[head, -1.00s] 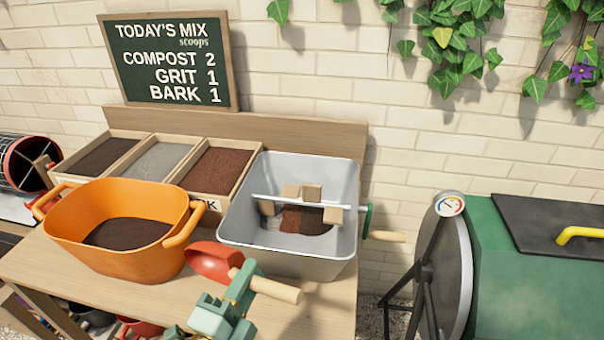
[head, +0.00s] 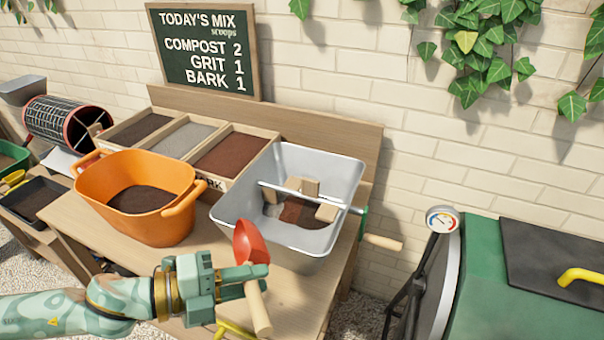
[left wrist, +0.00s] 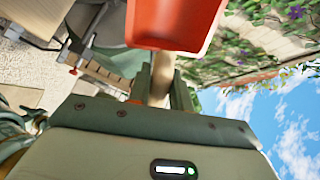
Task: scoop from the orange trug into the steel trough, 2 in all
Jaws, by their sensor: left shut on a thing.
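The orange trug (head: 163,217) stands on the left of the bench with dark compost (head: 140,199) in it. The steel trough (head: 285,239) stands to its right. It has a crossbar with wooden paddles, and grey and red-brown material with a dark patch lies in its bottom. My left gripper (head: 250,276) is shut on the wooden handle of a red scoop (head: 250,243), in front of the trough. In the left wrist view the scoop's red bowl (left wrist: 172,22) is above the jaws. My right gripper is not in view.
A wooden box with three compartments (head: 190,138) of dark, grey and red-brown material stands behind the trug. A chalkboard (head: 205,50) leans at the wall. A crank handle (head: 382,242) juts from the trough's right side. A green drum (head: 510,285) stands at right.

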